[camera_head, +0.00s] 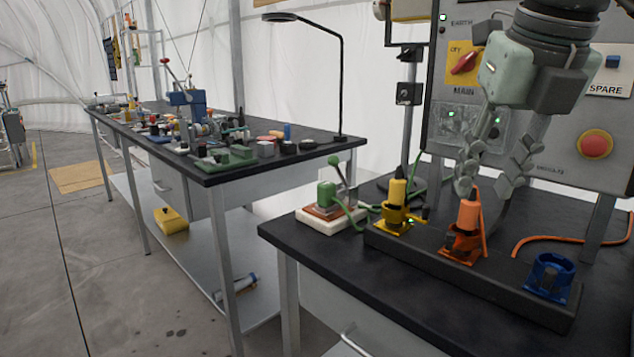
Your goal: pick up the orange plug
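The orange plug (468,215) stands upright in an orange socket (462,245) on the dark strip on the near table. My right gripper (483,195) reaches down from the upper right with its two fingers apart. The tip of its left finger is at the top of the plug in the picture, and the right finger is to the plug's right. I cannot tell whether either finger touches the plug. My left gripper is not in view.
A yellow plug (397,190) sits in a yellow socket left of the orange one. An empty blue socket (549,277) is at the right. A control panel (560,140) stands behind. An orange cable (560,239) lies on the table. A cluttered bench (225,172) stands at left.

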